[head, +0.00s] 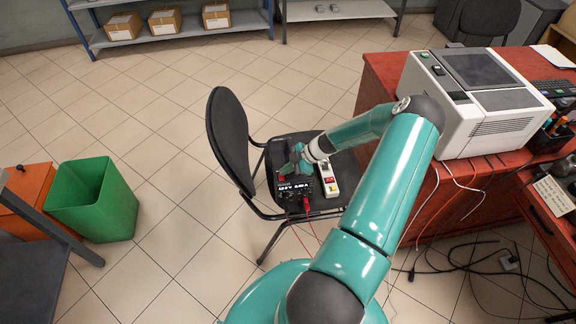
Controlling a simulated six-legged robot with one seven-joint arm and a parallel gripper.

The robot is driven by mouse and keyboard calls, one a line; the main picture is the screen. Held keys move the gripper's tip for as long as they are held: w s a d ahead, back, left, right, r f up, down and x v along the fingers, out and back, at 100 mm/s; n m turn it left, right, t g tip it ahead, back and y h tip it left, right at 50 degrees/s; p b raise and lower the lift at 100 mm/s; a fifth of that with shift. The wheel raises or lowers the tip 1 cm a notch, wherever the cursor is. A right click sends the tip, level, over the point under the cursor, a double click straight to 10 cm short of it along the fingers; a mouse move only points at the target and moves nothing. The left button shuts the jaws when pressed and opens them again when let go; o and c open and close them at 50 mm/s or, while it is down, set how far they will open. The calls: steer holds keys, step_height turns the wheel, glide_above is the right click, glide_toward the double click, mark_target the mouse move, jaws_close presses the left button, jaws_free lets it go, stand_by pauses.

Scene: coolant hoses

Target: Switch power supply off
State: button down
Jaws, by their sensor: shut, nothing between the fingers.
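A black box with white markings and red leads (297,195), which looks like the power supply, sits on the seat of a black chair. A white strip with a red and a yellow part (329,181) lies on the seat just right of it. My gripper (285,172) is shut and empty, over the back part of the black box. I cannot tell whether it touches the box. The gripper hides part of the box, and any switch on it is too small to make out.
The chair's backrest (230,138) rises left of the box. A red-brown desk (378,82) with a white machine (470,100) stands to the right. Loose cables (470,262) lie on the floor below it. A green bin (98,205) stands at left, with open tiled floor between.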

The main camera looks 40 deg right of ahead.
stand_by(0.3)
steer(key=shift+w+f, duration=0.1)
steer(key=shift+f, duration=0.2)
steer(key=shift+s+a+r, duration=0.1)
steer(key=shift+s+a, duration=0.3)
steer(key=shift+s, duration=0.35)
steer(key=shift+w+r, duration=0.1)
steer(key=shift+r, duration=0.05)
